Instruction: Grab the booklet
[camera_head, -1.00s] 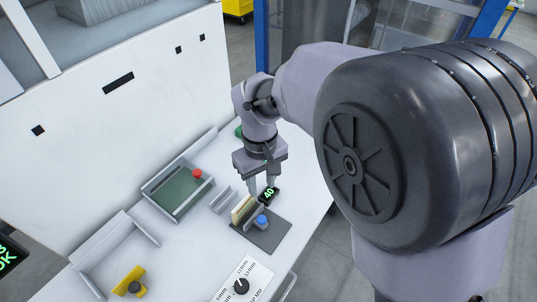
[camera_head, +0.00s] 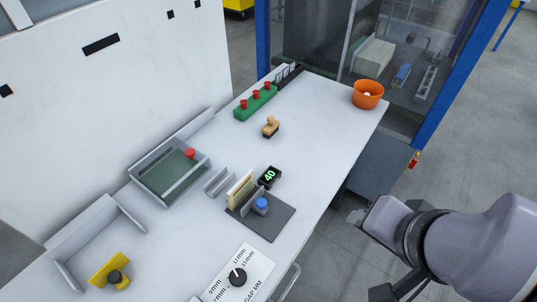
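A cream booklet-like thing (camera_head: 240,189) stands upright against a grey plate on a dark base plate (camera_head: 272,221), which also carries a blue button (camera_head: 262,203). Its upper edge and side are exposed, and nothing of mine touches it. My arm is at the lower right, over the floor beyond the table's right edge. Its end, with light grey and dark parts, is well apart from the booklet. I cannot make out my gripper's fingers clearly there or tell whether they are open.
A black display reading 40 (camera_head: 269,177) is just behind the booklet. A small grey holder (camera_head: 219,181) and a green-floored tray (camera_head: 170,176) are to its left. A gap dial panel (camera_head: 252,262) is in front. An orange bowl (camera_head: 367,95) is at the far right; the table's right-middle is clear.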

